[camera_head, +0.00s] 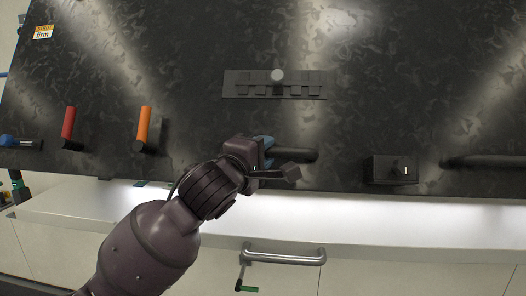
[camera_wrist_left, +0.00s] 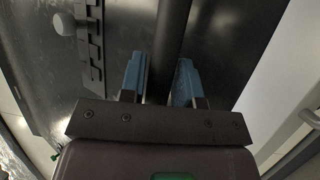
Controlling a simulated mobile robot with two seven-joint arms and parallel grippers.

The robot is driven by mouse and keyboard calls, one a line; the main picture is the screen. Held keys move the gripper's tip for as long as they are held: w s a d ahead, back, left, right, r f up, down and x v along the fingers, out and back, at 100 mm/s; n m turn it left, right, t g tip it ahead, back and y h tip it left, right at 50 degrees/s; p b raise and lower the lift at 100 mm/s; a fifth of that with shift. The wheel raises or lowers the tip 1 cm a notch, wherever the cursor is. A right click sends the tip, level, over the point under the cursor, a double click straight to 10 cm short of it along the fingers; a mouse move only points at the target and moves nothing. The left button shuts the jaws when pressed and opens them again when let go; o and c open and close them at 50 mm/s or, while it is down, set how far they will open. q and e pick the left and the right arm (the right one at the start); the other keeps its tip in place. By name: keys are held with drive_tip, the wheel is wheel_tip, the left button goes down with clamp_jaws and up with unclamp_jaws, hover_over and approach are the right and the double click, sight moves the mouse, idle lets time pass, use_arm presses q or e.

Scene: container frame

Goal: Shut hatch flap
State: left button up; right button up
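A large dark marbled panel (camera_head: 200,80) fills most of the head view; I cannot tell whether it is the hatch flap. A black bar handle (camera_head: 300,155) sticks out near its lower edge. My left gripper (camera_head: 268,154) is at the left end of this handle. In the left wrist view, the blue fingers of the left gripper (camera_wrist_left: 160,82) stand apart, one on each side of the black bar (camera_wrist_left: 172,40). Contact with the bar is not clear. My right gripper is not in view.
A red handle (camera_head: 68,123) and an orange handle (camera_head: 143,124) stand left on the panel. A slotted strip (camera_head: 240,86) with a round knob (camera_head: 277,75) is above. A dark box (camera_head: 391,170) sits at right. Below is a white ledge with a metal handle (camera_head: 284,257).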

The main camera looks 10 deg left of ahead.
use_arm(q)
clamp_jaws()
drive_tip(key=w+f+b, duration=0.3)
drive_tip(key=w+b, duration=0.2)
drive_tip(key=w, duration=0.5)
drive_tip(key=w+f+b, duration=0.4)
drive_tip(key=w+b, duration=0.1)
drive_tip(key=w, duration=0.6)
drive_tip(key=w+f+t+b, duration=0.1)
drive_tip(key=w+f+b, duration=0.3)
drive_tip(key=w, duration=0.7)
drive_tip(key=shift+d+m+h+b, duration=0.25)
drive_tip(key=shift+m+h+b, duration=0.15)
drive_tip(key=shift+b, duration=0.7)
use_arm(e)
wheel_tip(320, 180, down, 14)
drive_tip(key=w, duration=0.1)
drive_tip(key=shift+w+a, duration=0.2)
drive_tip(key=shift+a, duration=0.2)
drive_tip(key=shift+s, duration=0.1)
